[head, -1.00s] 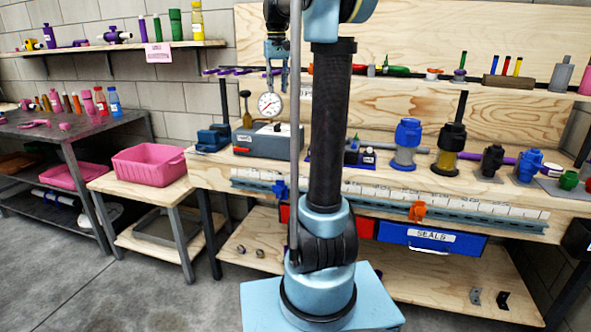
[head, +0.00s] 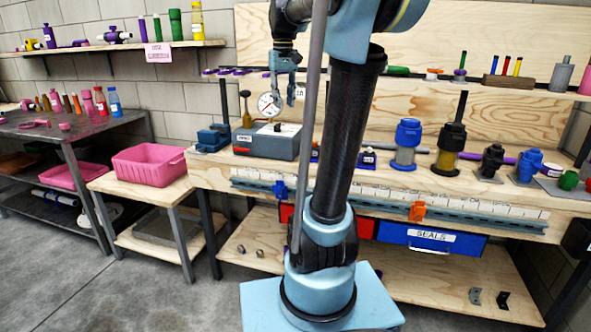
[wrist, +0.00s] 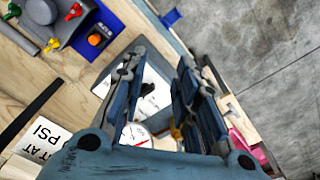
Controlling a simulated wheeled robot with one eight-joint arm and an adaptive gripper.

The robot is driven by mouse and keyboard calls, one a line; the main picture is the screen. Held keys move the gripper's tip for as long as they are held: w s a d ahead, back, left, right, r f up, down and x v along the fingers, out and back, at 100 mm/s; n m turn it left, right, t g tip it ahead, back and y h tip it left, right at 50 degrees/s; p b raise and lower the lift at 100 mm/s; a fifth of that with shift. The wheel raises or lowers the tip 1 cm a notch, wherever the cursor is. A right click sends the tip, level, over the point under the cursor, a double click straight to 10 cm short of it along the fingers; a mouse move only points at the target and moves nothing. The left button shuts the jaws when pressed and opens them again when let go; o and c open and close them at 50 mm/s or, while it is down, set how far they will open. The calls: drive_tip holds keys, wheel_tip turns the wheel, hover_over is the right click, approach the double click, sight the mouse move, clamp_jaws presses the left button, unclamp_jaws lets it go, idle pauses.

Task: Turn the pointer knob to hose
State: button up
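A grey box (head: 262,145) with a pale top and a white front label stands on the workbench. A round white dial gauge (head: 268,105) stands over it and shows partly between my fingers in the wrist view (wrist: 134,134). A small dark piece (head: 278,127) on the box top may be the pointer knob; its direction is too small to read. My gripper (head: 284,92) is above the box, pointing down. In the wrist view its two fingers (wrist: 158,88) are apart with nothing held between them. The fingers hide part of the box top.
A PSI sign (wrist: 45,138) is close by. Blue-capped (head: 405,145) and black-capped (head: 450,140) canisters stand right. My arm hides part of the bench.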

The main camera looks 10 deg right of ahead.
drive_tip(key=s+f+n+t, duration=0.1)
drive_tip(key=s+f, duration=1.6)
drive_tip(key=shift+s+f, duration=0.25)
drive_tip(key=shift+f, duration=0.1)
drive_tip(key=shift+d, duration=0.1)
wheel_tip(320, 180, up, 24)
drive_tip(key=m+g, duration=0.2)
drive_tip(key=m, duration=0.6)
hover_over(276, 125)
wheel_tip(276, 125, down, 17)
drive_tip(key=shift+w+f, duration=0.15)
drive_tip(key=shift+f, duration=0.05)
clamp_jaws()
